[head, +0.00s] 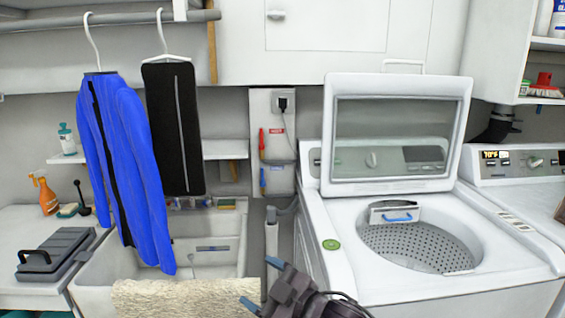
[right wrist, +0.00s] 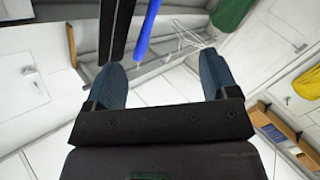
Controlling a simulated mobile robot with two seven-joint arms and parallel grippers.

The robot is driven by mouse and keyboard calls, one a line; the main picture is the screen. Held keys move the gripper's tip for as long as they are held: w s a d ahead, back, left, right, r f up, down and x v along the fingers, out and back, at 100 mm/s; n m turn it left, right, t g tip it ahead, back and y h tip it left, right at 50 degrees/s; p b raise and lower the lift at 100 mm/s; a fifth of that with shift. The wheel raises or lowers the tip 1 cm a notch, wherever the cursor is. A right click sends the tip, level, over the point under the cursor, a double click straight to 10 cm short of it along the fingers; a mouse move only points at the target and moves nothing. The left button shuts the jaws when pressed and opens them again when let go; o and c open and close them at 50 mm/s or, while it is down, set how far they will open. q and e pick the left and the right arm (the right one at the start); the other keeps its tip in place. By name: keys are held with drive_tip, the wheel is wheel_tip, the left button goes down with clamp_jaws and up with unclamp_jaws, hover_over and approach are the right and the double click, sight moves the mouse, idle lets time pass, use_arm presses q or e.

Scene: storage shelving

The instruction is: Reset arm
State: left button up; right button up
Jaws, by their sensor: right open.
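My right gripper (head: 261,283) is at the bottom middle of the head view, in front of the sink and the washer. Its two blue fingers are spread apart. In the right wrist view the gripper (right wrist: 160,80) is open, with nothing between its fingers. My left gripper is not in view.
An open-lidded washer (head: 330,270) stands right of my right gripper. A sink (head: 235,262) with a beige cloth (head: 185,297) over its front is at left. A blue jacket (head: 138,150) and black garment (head: 172,120) hang above. A grey case (head: 60,250) lies on the left counter.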

drive_tip(key=s+d+f+m+t+h, duration=0.1)
drive_tip(key=s+d+f+m+h, duration=0.15)
drive_tip(key=d+f+m, duration=0.4)
drive_tip(key=s+d+f+m+t+h, duration=0.15)
drive_tip(key=d+f+h, duration=0.25)
drive_tip(key=d, duration=0.5)
drive_tip(key=s+d+f+m+t+h, duration=0.2)
drive_tip(key=s+d+f+m+h, duration=0.15)
drive_tip(key=d+f, duration=0.3)
drive_tip(key=s+d+f+m+g+h, duration=0.1)
drive_tip(key=s+d+f, duration=0.2)
drive_tip(key=s+f, duration=0.1)
drive_tip(key=s+d+f+m+g+h, duration=0.1)
drive_tip(key=s+d+f+g, duration=0.1)
drive_tip(key=s, duration=0.5)
drive_tip(key=s+d+f+m+g+h+b, duration=0.1)
drive_tip(key=s+d+f, duration=0.2)
drive_tip(key=s+f, duration=0.3)
drive_tip(key=shift+d+m+h, duration=0.3)
drive_tip(key=shift+d+m, duration=0.05)
drive_tip(key=shift+d, duration=0.05)
